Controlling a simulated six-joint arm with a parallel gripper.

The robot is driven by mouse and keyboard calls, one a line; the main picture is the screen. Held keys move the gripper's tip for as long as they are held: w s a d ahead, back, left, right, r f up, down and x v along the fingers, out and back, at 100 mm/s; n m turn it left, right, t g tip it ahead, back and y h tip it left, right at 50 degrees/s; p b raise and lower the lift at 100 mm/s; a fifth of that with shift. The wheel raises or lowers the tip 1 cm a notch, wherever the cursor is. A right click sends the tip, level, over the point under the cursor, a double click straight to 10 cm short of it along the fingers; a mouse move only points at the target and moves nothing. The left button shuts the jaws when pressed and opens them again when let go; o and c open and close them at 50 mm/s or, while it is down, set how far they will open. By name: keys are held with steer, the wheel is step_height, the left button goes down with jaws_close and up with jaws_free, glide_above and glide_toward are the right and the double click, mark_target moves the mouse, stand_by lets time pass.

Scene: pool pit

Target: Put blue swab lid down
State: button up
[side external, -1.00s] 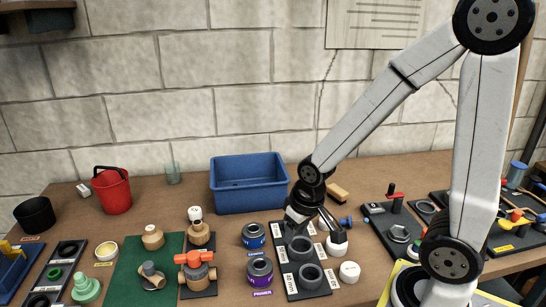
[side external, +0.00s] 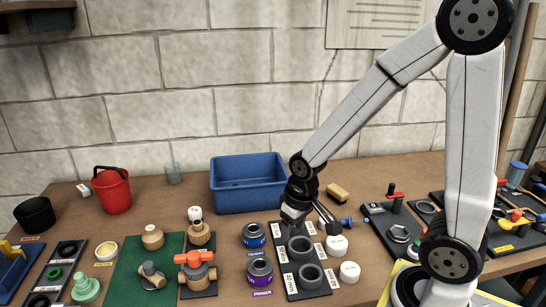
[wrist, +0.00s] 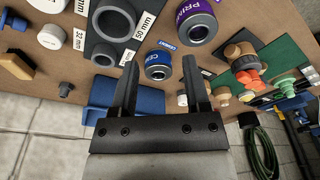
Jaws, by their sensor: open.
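My gripper (side external: 312,222) is open above the back part of the black socket board (side external: 298,262). In the wrist view its two fingers (wrist: 159,63) are spread wide with nothing held between them. A small blue piece (side external: 346,222) lies on the bench just right of my gripper; it may be the blue swab lid, but it is too small to be sure. The blue-labelled can (side external: 254,236) stands upright left of the board, with a dark round top. It also shows in the wrist view (wrist: 158,66), beyond and between the fingertips.
A purple-labelled can (side external: 260,271) stands in front of the blue one. A blue bin (side external: 248,184) is behind my gripper. White caps (side external: 337,245) and a wooden block (side external: 338,192) lie to the right. Valve fittings and a green mat (side external: 140,275) are at the left.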

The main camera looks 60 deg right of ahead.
steer(key=w+d+f+m+g, duration=0.1)
steer(key=w+d+m+g, duration=0.15)
steer(key=d, duration=0.45)
steer(key=m+g+y, duration=0.3)
steer(key=m+g, duration=0.1)
steer(key=m, duration=0.7)
glide_toward(345, 223)
steer(key=shift+n+x, duration=0.25)
steer(key=shift+x, duration=1.25)
steer(key=shift+s+f, duration=0.1)
steer(key=shift+x, duration=2.5)
